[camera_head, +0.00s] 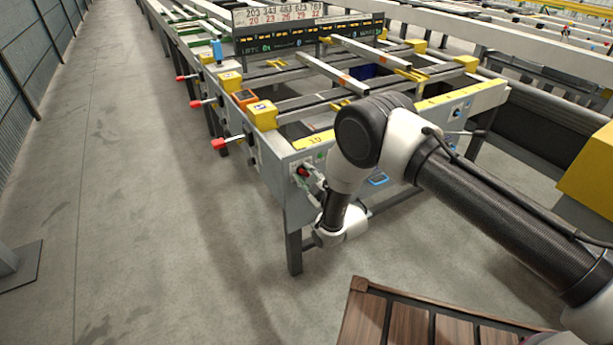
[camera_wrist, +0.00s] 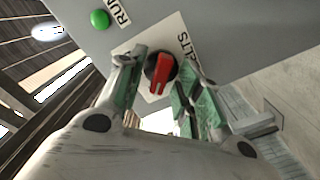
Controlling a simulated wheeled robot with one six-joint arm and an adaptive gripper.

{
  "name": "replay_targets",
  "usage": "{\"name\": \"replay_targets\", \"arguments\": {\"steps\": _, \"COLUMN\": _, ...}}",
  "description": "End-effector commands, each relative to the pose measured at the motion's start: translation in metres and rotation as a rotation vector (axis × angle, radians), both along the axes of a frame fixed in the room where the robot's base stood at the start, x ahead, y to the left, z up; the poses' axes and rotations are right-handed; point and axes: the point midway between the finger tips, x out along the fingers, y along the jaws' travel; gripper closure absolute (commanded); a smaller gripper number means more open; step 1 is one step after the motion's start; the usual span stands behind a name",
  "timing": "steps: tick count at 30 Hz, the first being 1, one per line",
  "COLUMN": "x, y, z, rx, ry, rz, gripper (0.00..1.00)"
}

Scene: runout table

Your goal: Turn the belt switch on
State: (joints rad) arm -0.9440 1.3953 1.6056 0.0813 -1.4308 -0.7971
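The belt switch (camera_wrist: 161,70) is a round black knob with a red bar handle, on a white plate of the grey panel, beside lettering partly hidden that reads "LTS". Its red bar runs nearly up and down in the wrist view, slightly tilted. In the head view the red of the switch (camera_head: 303,170) shows on the table's near end face. My gripper (camera_wrist: 157,88) is open, with one green-padded finger on each side of the knob. I cannot tell whether either finger touches it. In the head view my wrist partly hides the fingers.
A green button (camera_wrist: 99,19) marked "RUN" is near the switch. The runout table (camera_head: 272,180) stretches away, with yellow blocks (camera_head: 262,114) and red-ended handles (camera_head: 219,143) along its left side. A brown slatted surface (camera_head: 410,322) lies in front.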

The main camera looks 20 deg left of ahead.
Motion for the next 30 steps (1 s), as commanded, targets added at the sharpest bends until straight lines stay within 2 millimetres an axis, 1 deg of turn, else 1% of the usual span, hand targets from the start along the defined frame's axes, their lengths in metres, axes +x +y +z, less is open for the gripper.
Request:
{"name": "replay_targets", "arguments": {"steps": 1, "x": -0.0001, "y": 0.0, "z": -0.0001, "rx": 0.0, "ry": 0.0, "rz": 0.0, "gripper": 0.74}}
{"name": "replay_targets", "arguments": {"steps": 5, "x": -0.0002, "y": -0.0001, "z": -0.0001, "rx": 0.0, "ry": 0.0, "rz": 0.0, "gripper": 0.98}}
{"name": "replay_targets", "arguments": {"steps": 6, "x": -0.0002, "y": -0.0001, "z": -0.0001, "rx": 0.0, "ry": 0.0, "rz": 0.0, "gripper": 1.0}}
{"name": "replay_targets", "arguments": {"steps": 14, "x": -0.0004, "y": -0.0001, "z": -0.0002, "rx": 0.005, "ry": 0.007, "rz": 0.001, "gripper": 1.0}}
{"name": "replay_targets", "arguments": {"steps": 20, "x": -0.0003, "y": -0.0001, "z": -0.0001, "rx": 0.043, "ry": 0.051, "rz": 0.001, "gripper": 1.0}}
{"name": "replay_targets", "arguments": {"steps": 30, "x": 0.0003, "y": -0.0004, "z": 0.0002, "rx": 0.211, "ry": 0.247, "rz": 0.001, "gripper": 1.0}}
